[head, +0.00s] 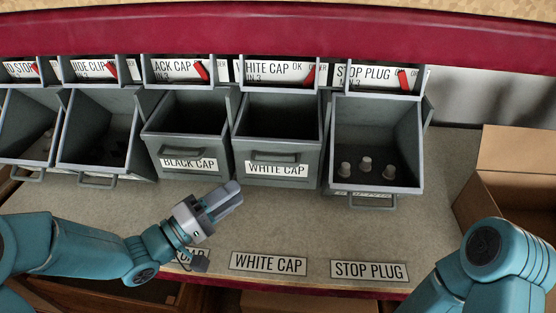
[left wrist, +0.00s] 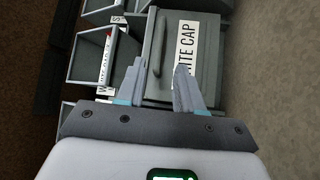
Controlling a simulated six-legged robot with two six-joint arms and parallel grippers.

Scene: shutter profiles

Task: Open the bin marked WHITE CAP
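The grey bin marked WHITE CAP (head: 278,154) is in the middle of the row in the head view, with a bar handle (head: 275,156) across its front. Its front stands steeper than that of the STOP PLUG bin beside it; its inside is dark. My left gripper (head: 232,193) is in front of and below it, a little left, apart from the handle. In the left wrist view the bin front (left wrist: 207,60) and handle (left wrist: 157,45) lie ahead of the fingers (left wrist: 167,72), which are apart with nothing between them. My right gripper is out of view.
The BLACK CAP bin (head: 188,150) adjoins on the left. The STOP PLUG bin (head: 376,180) on the right leans out and holds three small plugs. Labels WHITE CAP (head: 268,263) and STOP PLUG (head: 369,270) lie along the bench front. A cardboard box (head: 515,155) stands right.

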